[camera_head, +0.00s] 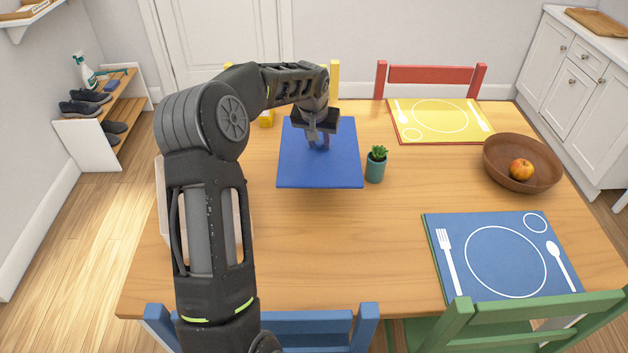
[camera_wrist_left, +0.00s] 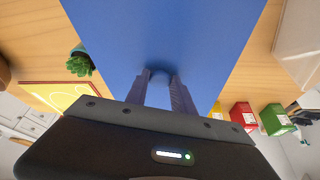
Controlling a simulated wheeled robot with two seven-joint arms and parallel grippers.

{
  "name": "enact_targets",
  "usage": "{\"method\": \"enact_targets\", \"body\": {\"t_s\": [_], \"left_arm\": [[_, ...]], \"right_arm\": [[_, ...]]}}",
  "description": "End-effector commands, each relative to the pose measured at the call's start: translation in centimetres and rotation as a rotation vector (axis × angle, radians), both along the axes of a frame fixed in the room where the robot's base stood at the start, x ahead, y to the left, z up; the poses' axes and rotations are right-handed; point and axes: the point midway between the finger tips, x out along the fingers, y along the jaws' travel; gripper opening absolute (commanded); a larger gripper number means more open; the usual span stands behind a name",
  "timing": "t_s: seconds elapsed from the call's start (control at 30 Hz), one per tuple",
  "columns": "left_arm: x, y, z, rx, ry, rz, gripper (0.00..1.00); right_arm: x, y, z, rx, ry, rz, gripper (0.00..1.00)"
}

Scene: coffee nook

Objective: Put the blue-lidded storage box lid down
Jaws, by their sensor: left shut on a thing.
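The blue lid (camera_head: 318,172) is a flat, level rectangle over the middle-left of the table. It also fills the middle of the left wrist view (camera_wrist_left: 160,35). My left gripper (camera_head: 320,139) points down at the lid's far half and is shut on it, near the lid's centre; in the left wrist view its two fingers (camera_wrist_left: 158,82) meet the lid. A pale open box (camera_head: 243,212) stands left of the lid, mostly hidden behind my left arm. My right gripper is not in view.
A potted plant (camera_head: 376,164) stands close by the lid's right edge. A small yellow box (camera_head: 266,119) is at the back left; red (camera_wrist_left: 243,116) and green (camera_wrist_left: 275,119) boxes show in the wrist view. A brown bowl (camera_head: 505,177) stands right. The table's front middle is clear.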

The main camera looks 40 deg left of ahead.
Motion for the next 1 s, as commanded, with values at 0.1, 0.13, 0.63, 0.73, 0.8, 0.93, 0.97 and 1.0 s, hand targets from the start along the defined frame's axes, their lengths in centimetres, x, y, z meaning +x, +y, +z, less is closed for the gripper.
{"method": "enact_targets", "body": {"t_s": [0.1, 0.13, 0.63, 0.73, 0.8, 0.93, 0.97, 1.0], "left_arm": [[-0.3, 1.4, -0.8, -0.004, -0.004, 0.021, 0.00], [-0.3, 1.5, -0.8, -0.004, -0.004, 0.024, 0.00], [-0.4, 1.7, -2.4, -0.005, -0.002, 0.026, 0.00], [-0.4, 1.6, -4.2, -0.005, 0.000, 0.025, 0.00], [-0.4, 1.6, -5.4, -0.006, -0.002, 0.026, 0.00], [-0.3, 1.7, -6.9, -0.004, -0.005, 0.026, 0.00], [-0.3, 1.7, -7.0, -0.004, -0.005, 0.026, 0.00], [-0.3, 1.7, -7.1, -0.003, -0.006, 0.026, 0.00]], "right_arm": [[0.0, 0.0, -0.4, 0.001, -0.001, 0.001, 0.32], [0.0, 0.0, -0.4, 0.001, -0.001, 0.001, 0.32], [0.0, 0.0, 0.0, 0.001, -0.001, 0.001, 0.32], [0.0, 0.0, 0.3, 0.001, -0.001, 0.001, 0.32], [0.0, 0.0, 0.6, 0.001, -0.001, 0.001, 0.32], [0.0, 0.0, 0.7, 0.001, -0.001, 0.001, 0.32], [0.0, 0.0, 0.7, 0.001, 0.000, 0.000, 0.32], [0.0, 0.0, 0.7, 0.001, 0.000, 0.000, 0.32]]}}
